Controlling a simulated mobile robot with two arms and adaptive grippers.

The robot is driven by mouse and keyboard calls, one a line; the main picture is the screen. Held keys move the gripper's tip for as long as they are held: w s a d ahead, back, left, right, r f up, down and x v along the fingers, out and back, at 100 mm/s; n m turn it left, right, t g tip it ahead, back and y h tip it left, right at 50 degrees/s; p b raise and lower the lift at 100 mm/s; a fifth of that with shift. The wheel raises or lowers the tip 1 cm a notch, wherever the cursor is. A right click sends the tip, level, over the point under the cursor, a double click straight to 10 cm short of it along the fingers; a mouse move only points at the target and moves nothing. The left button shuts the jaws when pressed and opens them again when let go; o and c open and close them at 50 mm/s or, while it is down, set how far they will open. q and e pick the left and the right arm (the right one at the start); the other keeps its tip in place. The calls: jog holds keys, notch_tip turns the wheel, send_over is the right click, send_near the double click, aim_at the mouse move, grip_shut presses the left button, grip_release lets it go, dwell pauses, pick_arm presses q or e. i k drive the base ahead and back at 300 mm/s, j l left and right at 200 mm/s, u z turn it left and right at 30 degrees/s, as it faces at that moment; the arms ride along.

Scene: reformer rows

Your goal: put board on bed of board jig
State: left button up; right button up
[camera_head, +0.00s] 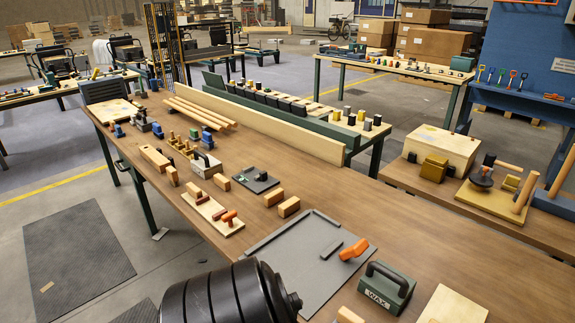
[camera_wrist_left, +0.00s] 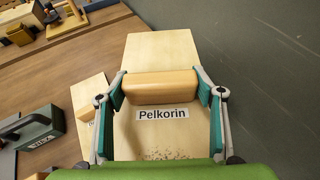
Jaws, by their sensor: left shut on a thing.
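In the left wrist view, my left gripper (camera_wrist_left: 160,90) is shut on a wooden grip block that lies across a pale board (camera_wrist_left: 160,52) labelled "Pelkorin". The board reaches out past both sides of the block, with dark specks at its near end. Whether block and board are one piece cannot be told for sure. In the head view, the grey flat plate with low edge strips and an orange handle looks like the board jig (camera_head: 292,272). Its bed looks bare apart from a small dark bar and the orange handle. My right gripper is in neither view.
A green WAX block (camera_head: 386,287) stands right of the jig, and it also shows in the left wrist view (camera_wrist_left: 30,132). Wooden blocks (camera_head: 288,207) and a small dark plate (camera_head: 255,180) lie behind the jig. Bare bench lies to the right.

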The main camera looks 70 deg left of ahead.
aim_at(296, 248)
jog(key=j+u, duration=0.35)
jog(key=u, duration=0.15)
jog(key=j+u, duration=0.35)
jog(key=u, duration=0.15)
jog(key=i+j, duration=0.1)
jog(key=j, duration=0.8)
jog(key=i, duration=0.05)
